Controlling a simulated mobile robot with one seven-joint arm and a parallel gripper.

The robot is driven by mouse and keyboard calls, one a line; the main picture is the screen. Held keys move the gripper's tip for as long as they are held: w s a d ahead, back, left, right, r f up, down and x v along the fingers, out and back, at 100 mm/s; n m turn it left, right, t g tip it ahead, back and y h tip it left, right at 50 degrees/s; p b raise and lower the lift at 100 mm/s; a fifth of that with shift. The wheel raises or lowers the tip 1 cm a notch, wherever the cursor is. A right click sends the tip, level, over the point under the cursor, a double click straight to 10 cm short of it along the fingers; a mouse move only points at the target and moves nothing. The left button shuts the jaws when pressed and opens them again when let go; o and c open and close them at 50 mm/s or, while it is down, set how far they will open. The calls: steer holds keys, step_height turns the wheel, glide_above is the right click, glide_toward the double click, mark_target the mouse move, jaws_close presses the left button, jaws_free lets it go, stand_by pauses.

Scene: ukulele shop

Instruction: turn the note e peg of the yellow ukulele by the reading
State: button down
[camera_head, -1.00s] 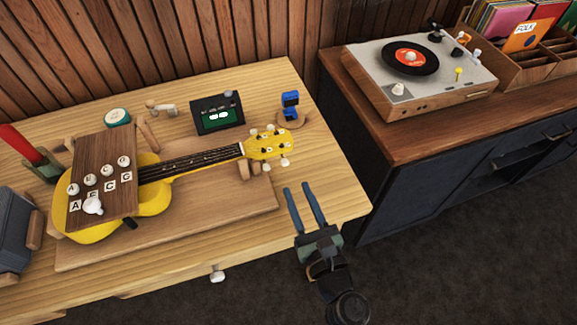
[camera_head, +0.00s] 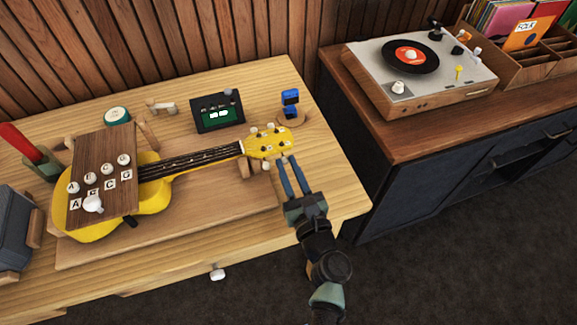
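The yellow ukulele (camera_head: 150,199) lies on a wooden board on the bench, its headstock (camera_head: 262,145) pointing right. Small pale tuning pegs stick out on both sides of the headstock. A brown panel (camera_head: 118,150) over its body bears several white knobs and letter tiles A, E, C and G. A dark tuner (camera_head: 203,122) with a lit green display stands behind the neck; its reading is too small to make out. My gripper (camera_head: 284,161) is open, its two blue fingers reaching the near side of the headstock. Whether a peg sits between the fingertips I cannot tell.
A blue item (camera_head: 291,98) stands on a round wooden base behind the headstock. A wooden support (camera_head: 244,168) holds the neck. A turntable (camera_head: 420,68) and record crate (camera_head: 535,50) sit on the dark cabinet at right. The bench's front right corner is clear.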

steer(key=shift+n+b, duration=0.3)
steer(key=shift+f+n+b, duration=0.15)
steer(key=shift+n+b, duration=0.6)
steer(key=shift+n, duration=0.15)
steer(key=n+b, duration=0.3)
steer(key=n, duration=0.1)
steer(key=shift+n, duration=0.3)
steer(key=n+b, duration=0.3)
steer(key=n, duration=0.1)
steer(key=shift+a, duration=0.1)
steer(key=shift+n+b, duration=0.85)
steer(key=shift+n, duration=0.45)
steer(key=c, duration=1)
jaws_free()
steer(key=shift+c, duration=0.2)
steer(key=shift+s, duration=0.1)
